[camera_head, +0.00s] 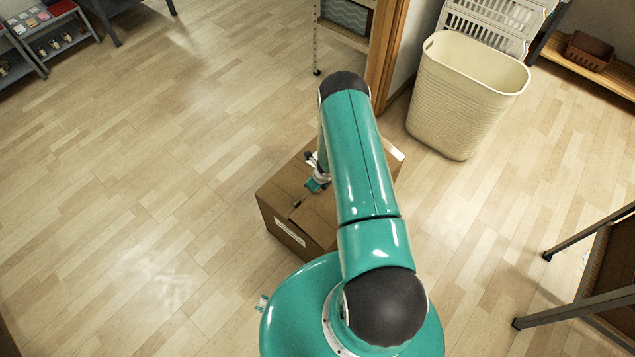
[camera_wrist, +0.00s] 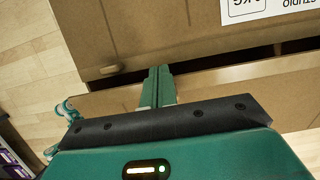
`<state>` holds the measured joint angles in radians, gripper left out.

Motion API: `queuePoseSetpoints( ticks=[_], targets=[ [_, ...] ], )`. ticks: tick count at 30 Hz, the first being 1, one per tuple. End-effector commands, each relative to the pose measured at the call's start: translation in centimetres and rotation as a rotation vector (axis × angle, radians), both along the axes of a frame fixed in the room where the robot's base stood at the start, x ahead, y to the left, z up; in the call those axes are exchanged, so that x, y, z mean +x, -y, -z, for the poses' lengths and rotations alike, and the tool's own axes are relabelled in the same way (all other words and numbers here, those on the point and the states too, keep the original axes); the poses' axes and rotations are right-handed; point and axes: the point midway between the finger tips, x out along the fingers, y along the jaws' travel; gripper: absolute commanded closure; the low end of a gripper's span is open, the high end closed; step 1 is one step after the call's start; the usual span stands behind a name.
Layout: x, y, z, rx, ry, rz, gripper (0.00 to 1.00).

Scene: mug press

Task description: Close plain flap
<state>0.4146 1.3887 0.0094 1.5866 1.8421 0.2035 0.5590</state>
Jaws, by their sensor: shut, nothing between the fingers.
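A brown cardboard box (camera_head: 283,228) stands on the floor, partly hidden behind my arm. My gripper (camera_head: 298,203) is over its top; the fingers are shut and empty. In the wrist view, the closed fingers (camera_wrist: 158,74) lie at a dark gap between two cardboard panels. The panel beyond the gap (camera_wrist: 150,35) carries a white printed label (camera_wrist: 256,9). The nearer panel (camera_wrist: 98,102) shows no label in its visible part, and my gripper hides much of it. I cannot tell whether the fingertips touch the cardboard.
A cream basket (camera_head: 462,100) stands behind the box to the right, near a wooden post (camera_head: 387,60). Dark-legged furniture (camera_head: 580,305) is at the right edge. A low shelf (camera_head: 45,35) is at the far left. The floor left of the box is clear.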

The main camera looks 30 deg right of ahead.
Motion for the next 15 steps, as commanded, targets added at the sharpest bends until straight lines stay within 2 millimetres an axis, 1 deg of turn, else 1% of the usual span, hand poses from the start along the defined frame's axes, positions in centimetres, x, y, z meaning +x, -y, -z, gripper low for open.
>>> queuePoseSetpoints(
  ticks=[3,6,15],
  targets=[
    [0.1,0.0,1.1,0.0,-0.001,0.001,1.0],
    [0.3,0.0,1.7,0.0,0.0,0.0,1.0],
    [0.4,0.1,2.3,-0.001,0.0,0.0,1.0]
  ],
)
